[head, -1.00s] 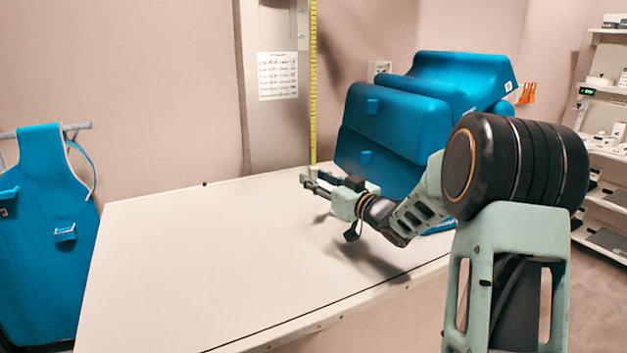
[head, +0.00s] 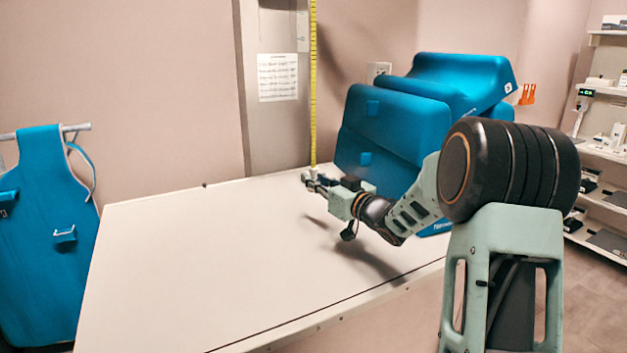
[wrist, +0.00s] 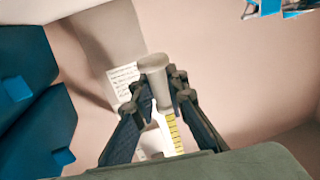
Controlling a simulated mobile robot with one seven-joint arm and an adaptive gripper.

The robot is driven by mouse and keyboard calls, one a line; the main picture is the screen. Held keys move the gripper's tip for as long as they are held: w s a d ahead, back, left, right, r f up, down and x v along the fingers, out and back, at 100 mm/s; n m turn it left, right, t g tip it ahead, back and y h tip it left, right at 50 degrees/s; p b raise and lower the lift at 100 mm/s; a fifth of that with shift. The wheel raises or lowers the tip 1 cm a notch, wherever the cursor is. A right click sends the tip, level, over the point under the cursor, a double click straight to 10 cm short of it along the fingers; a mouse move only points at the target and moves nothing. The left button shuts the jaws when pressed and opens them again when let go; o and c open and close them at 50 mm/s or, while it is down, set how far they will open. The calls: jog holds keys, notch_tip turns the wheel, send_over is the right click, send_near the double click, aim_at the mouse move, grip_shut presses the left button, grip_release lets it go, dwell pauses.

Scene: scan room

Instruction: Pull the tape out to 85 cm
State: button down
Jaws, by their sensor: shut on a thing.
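The yellow tape (head: 313,80) hangs straight down along the wall panel in the head view, with its lower end close to my gripper (head: 307,178). In the wrist view my gripper (wrist: 158,86) is shut on a grey, rounded pull piece (wrist: 153,64), with a finger on each side of it. A stretch of yellow tape (wrist: 173,136) shows behind and below the pull piece. The join between tape and pull piece is hidden, and the tape's markings are too small to read.
Below my gripper is a wide white tabletop (head: 200,255), mostly bare. Blue padded blocks (head: 385,125) stand close to the right of the tape. A printed sheet (head: 278,77) is on the panel. A blue apron (head: 50,220) hangs at left; shelves (head: 605,120) stand at far right.

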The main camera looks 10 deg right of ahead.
jog(key=shift+f, duration=0.15)
notch_tip(320, 180, down, 5)
jog(key=b, duration=0.3)
jog(key=c, duration=1.9)
grip_release()
jog(key=shift+r, duration=0.25)
jog(key=shift+s, duration=0.1)
jog(key=v, duration=1.2)
